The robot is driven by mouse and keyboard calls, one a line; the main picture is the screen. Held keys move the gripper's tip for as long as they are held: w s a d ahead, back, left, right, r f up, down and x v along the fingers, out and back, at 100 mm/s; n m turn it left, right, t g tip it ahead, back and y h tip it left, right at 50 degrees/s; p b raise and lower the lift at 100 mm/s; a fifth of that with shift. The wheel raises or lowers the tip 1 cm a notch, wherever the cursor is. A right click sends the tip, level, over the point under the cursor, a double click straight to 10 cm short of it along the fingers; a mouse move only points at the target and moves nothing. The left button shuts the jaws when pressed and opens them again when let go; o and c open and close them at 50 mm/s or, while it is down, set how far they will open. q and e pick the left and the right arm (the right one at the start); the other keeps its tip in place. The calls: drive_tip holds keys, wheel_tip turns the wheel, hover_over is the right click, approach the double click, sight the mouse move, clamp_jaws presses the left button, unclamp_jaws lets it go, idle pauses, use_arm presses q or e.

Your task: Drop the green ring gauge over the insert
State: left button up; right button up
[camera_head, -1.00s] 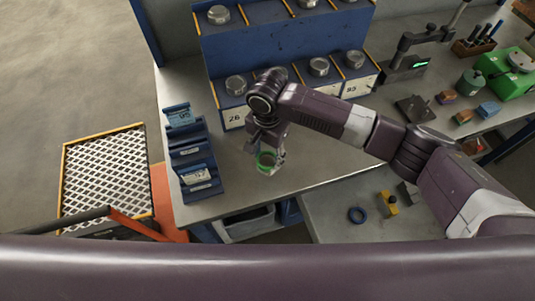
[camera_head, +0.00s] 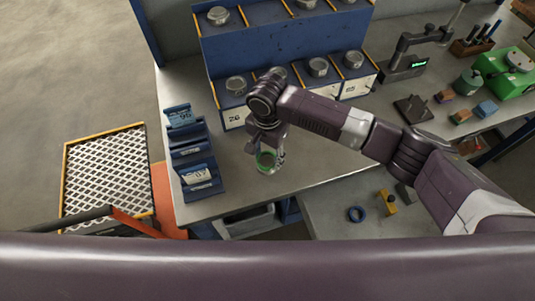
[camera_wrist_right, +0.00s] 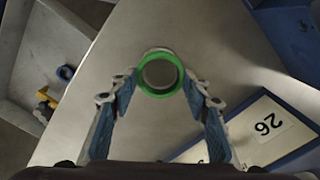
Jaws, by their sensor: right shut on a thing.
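The green ring gauge (camera_head: 266,159) is between the fingertips of my right gripper (camera_head: 267,155), over the bare metal bench top near its front edge. In the right wrist view the ring (camera_wrist_right: 160,90) is seen face on, with the right gripper's fingers (camera_wrist_right: 160,83) shut on its two sides. A round grey metal shape, perhaps the insert, shows through the ring, and a pale rim peeks out past its far edge. I cannot tell whether the ring is around it or above it. My left gripper is not in view.
A blue rack with tags (camera_head: 202,186) stands left of the gripper. A blue bin unit (camera_head: 226,65) with metal discs and number cards stands behind. A blue ring (camera_head: 357,214) and a yellow block (camera_head: 387,202) lie on the lower surface at right.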

drive_tip(key=shift+f, duration=0.45)
drive_tip(key=o, duration=1)
drive_tip(key=shift+c, duration=0.2)
drive_tip(key=shift+r, duration=0.1)
wheel_tip(320, 180, up, 3)
drive_tip(key=p, duration=0.3)
drive_tip(key=shift+r, duration=0.15)
wheel_tip(320, 180, up, 8)
drive_tip(key=shift+f, duration=0.25)
